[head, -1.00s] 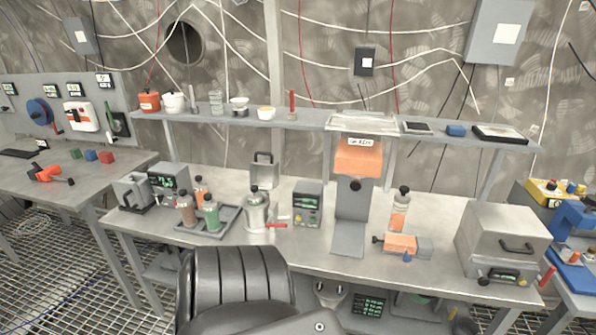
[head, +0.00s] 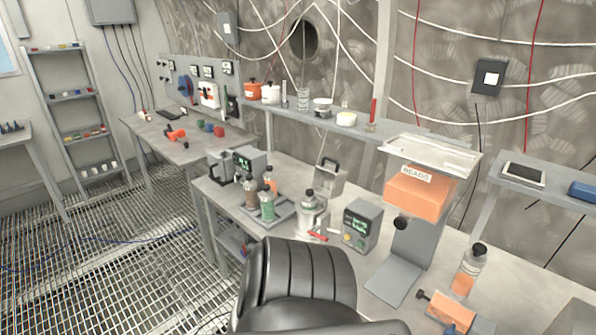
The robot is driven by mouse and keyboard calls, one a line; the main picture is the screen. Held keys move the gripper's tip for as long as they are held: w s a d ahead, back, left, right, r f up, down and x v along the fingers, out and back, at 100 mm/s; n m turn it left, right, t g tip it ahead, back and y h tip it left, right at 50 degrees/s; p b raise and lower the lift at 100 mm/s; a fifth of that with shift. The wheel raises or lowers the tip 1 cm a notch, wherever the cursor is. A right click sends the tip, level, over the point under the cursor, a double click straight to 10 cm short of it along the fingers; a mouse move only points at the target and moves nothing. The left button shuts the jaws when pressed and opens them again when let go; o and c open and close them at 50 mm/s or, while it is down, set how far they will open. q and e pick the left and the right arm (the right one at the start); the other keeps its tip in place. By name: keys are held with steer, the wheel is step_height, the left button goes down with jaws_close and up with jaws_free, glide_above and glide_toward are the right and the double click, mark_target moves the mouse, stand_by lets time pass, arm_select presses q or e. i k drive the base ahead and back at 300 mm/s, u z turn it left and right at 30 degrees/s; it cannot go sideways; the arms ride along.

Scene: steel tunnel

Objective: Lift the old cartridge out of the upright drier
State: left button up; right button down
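In the head view, a clear upright bottle (head: 466,272) with a black cap stands at the right of the steel bench, with orange contents low inside it. A metal canister (head: 311,214) with a dark top and a red lever (head: 318,236) at its foot stands near the middle. I cannot tell for certain which of these is the upright drier, and no separate cartridge can be made out inside either. Neither of my grippers is in view.
An orange hopper marked BEADS (head: 414,196) stands over a grey chute. A small meter (head: 361,225) and a tray (head: 268,222) of bottles stand left of it. A shelf (head: 330,127) runs behind. Grated floor (head: 130,260) is open at left.

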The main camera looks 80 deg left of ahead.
mark_target(309, 202)
steer(key=u, duration=0.95)
steer(key=i, duration=0.9)
steer(key=u, duration=0.95)
